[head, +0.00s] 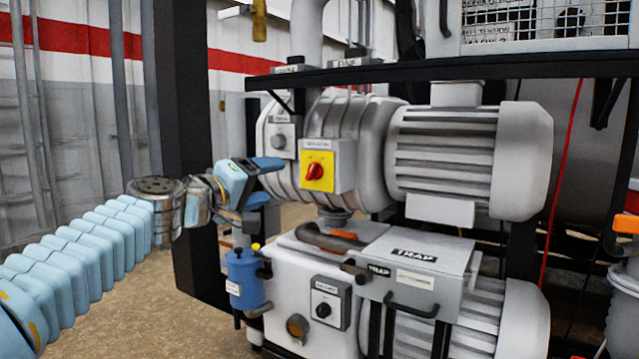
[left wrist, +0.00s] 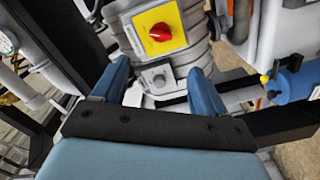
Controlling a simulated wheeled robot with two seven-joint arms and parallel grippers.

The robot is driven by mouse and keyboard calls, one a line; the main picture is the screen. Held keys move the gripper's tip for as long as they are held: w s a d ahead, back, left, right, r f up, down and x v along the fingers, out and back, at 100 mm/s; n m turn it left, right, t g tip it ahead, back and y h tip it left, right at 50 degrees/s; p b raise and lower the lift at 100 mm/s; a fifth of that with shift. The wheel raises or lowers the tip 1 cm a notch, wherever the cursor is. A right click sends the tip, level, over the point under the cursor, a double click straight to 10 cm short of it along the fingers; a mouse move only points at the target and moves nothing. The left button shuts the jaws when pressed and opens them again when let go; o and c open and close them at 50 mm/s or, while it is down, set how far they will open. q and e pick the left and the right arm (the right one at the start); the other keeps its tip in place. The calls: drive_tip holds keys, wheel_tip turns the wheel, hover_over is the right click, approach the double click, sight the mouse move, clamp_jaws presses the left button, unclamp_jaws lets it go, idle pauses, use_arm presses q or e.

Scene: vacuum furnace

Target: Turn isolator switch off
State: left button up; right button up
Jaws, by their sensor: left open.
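The isolator switch is a red rotary knob (head: 316,171) on a yellow plate (head: 328,185), fixed to a grey box on the front of the upper pump. My left gripper (head: 275,180) is open and empty, to the left of the switch and apart from it. In the left wrist view the red knob (left wrist: 160,32) and yellow plate (left wrist: 174,42) lie beyond the gap between the blue fingers (left wrist: 158,90). A smaller grey knob (left wrist: 159,80) shows nearer, between the fingers. My right gripper is not in view.
A black post (head: 185,120) stands behind my left wrist, and a black beam (head: 420,72) crosses above the pump. A blue canister (head: 245,280) hangs below the gripper. The trap box (head: 420,255) and another black knob (head: 323,310) are lower down.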

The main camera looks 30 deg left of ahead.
sight(313, 172)
use_arm(q)
drive_tip(key=w+p, duration=0.1)
drive_tip(key=w, duration=0.3)
drive_tip(key=w+p, duration=0.1)
drive_tip(key=w, duration=0.3)
drive_tip(key=w+p, duration=0.1)
drive_tip(key=w, duration=0.3)
drive_tip(key=shift+w+d+r+p, duration=0.1)
drive_tip(key=shift+w+d+p, duration=0.15)
drive_tip(key=shift+d+p, duration=0.15)
drive_tip(key=shift+w, duration=0.55)
